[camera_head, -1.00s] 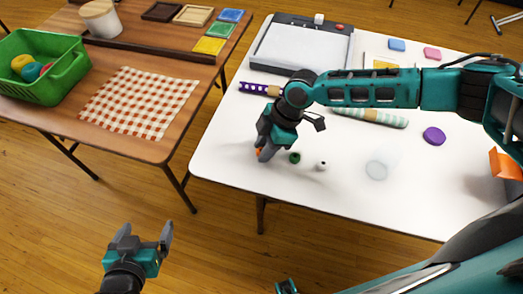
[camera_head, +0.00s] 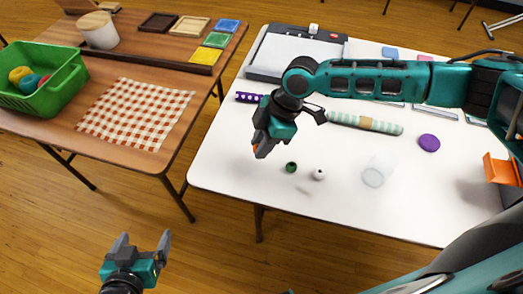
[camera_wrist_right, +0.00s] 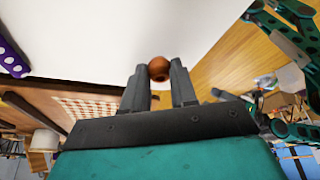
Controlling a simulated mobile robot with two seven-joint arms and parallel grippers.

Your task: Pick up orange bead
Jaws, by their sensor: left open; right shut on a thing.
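The orange bead (camera_wrist_right: 158,69) is between the fingertips of my right gripper (camera_wrist_right: 159,80) in the right wrist view. In the head view only a sliver of the bead shows by my right gripper (camera_head: 262,150), which is shut on it above the white table's left part. A shadow lies on the table below and to the right of it. My left gripper (camera_head: 139,249) is open and empty, low at the left, in front of the tables.
A green bead (camera_head: 291,167) and a white bead (camera_head: 319,174) lie on the white table (camera_head: 225,175). A wooden table with a green basket (camera_head: 62,85) stands left.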

